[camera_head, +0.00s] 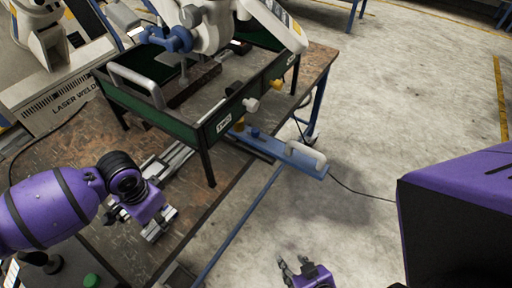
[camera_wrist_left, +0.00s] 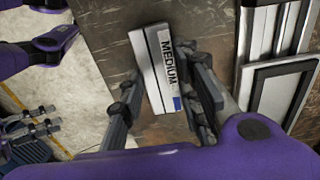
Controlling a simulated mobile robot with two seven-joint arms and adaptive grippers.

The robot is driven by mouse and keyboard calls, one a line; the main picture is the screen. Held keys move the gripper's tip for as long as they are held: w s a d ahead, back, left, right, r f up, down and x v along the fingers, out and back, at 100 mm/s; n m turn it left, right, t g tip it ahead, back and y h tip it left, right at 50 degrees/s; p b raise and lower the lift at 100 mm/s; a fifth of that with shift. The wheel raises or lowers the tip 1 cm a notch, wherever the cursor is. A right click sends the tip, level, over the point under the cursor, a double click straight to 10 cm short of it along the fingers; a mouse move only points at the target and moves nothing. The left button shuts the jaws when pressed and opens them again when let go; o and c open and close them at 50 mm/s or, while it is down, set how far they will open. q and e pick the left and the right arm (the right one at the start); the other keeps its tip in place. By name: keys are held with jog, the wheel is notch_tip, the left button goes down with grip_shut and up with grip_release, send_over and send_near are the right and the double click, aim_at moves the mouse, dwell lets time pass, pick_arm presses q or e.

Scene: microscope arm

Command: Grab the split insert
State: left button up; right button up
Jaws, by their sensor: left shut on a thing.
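The split insert (camera_wrist_left: 155,70) is a pale metal block with a lengthwise seam and a white label reading MEDIUM. It shows in the left wrist view between the fingers of my left gripper (camera_wrist_left: 165,95), which is shut on it. In the head view my left gripper (camera_head: 140,218) is low over the near part of the workbench, and its wrist hides the insert. My right gripper (camera_head: 292,268) is at the bottom of the head view, open and empty, out over the floor beyond the bench edge.
Metal rails (camera_wrist_left: 275,35) lie beside the insert on the worn workbench (camera_head: 80,150). A green-sided raised frame (camera_head: 160,118) carries the microscope arm equipment. A blue bar with a white handle (camera_head: 305,155) juts out on the right. A green cap (camera_head: 92,281) is near the bottom left.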

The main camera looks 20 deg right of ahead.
pick_arm(q)
grip_shut()
jog(key=shift+w+r, duration=0.1)
jog(key=shift+r, duration=0.05)
